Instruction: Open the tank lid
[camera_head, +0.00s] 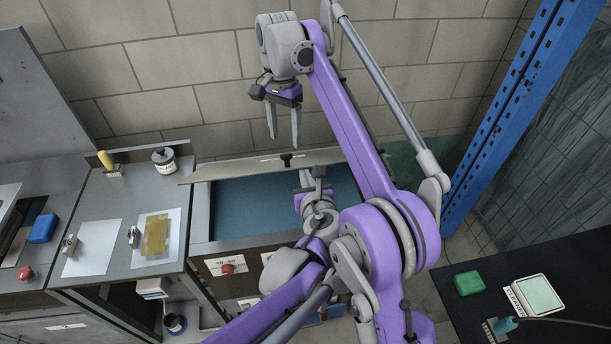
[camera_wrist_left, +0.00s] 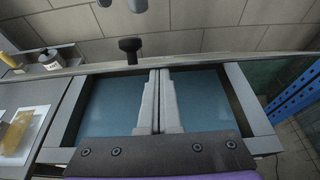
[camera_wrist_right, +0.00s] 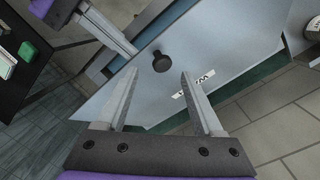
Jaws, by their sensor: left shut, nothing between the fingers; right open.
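The tank (camera_head: 229,210) has its top open, with blue inside. The left wrist view also shows its frame (camera_wrist_left: 248,100). The tank lid (camera_head: 222,172) is a pale plate raised along the tank's rear side, seen at a shallow angle. Its black knob (camera_head: 286,158) also shows in the left wrist view (camera_wrist_left: 130,45) and the right wrist view (camera_wrist_right: 161,62). My left gripper (camera_wrist_left: 159,73) is shut and empty over the opening, in front of the lid. My right gripper (camera_head: 284,143) is open, pointing down above the lid; its fingers appear on either side of the knob in its wrist view, contact unclear.
A counter at left holds a jar (camera_head: 164,160), a yellow-handled tool (camera_head: 107,161) and a blue block (camera_head: 42,228). A red button (camera_head: 228,268) is on the tank's front. A blue post (camera_head: 515,110) stands at right. A black table holds a green block (camera_head: 469,283).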

